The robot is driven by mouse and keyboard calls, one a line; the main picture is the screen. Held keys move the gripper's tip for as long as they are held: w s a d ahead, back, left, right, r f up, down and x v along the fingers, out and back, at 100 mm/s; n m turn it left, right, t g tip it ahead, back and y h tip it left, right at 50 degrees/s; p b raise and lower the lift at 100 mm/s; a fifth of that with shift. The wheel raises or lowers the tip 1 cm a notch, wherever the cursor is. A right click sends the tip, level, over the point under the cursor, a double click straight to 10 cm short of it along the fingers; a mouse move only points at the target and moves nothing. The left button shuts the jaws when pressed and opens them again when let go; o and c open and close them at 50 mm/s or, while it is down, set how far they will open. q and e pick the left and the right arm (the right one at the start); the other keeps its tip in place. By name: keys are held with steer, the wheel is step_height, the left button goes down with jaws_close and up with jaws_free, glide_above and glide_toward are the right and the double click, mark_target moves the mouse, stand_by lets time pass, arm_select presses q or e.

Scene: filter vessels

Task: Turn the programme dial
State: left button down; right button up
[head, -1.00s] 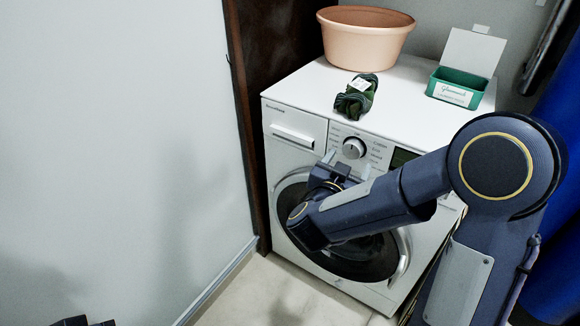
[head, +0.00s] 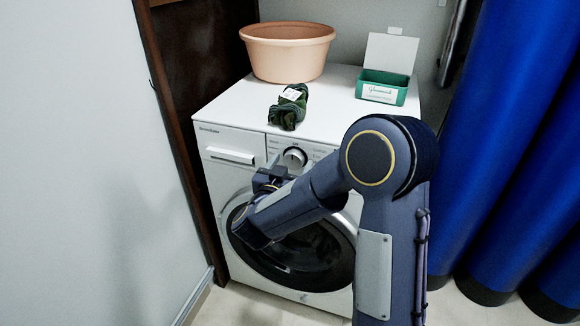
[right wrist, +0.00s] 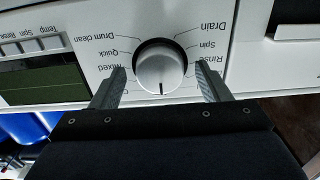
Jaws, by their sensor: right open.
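The programme dial (head: 294,157) is a round silver knob on the front panel of the white washing machine (head: 232,107). In the right wrist view the dial (right wrist: 160,68) is seen upside down among its printed labels. Its dark pointer mark is at the bottom of that picture. My right gripper (head: 279,167) is just below and left of the dial in the head view. In the right wrist view my right gripper (right wrist: 160,72) is open, with one finger on each side of the dial and a visible gap to both. My left gripper is out of view.
A peach basin (head: 288,55), a dark green folded cloth (head: 288,108) and a green open box (head: 383,88) are on top of the machine. A dark display (right wrist: 40,84) is beside the dial. Blue curtains (head: 505,130) hang at the right; a pale wall (head: 80,150) is at the left.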

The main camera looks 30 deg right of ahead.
steer(key=c, duration=1)
steer(key=shift+f+m+b, duration=0.15)
steer(key=shift+m+b, duration=0.85)
steer(key=shift+m, duration=0.1)
steer(key=shift+m+b, duration=1.2)
steer(key=shift+m, duration=0.5)
steer(key=o, duration=1)
steer(key=shift+s+a, duration=0.1)
steer(key=shift+a, duration=0.05)
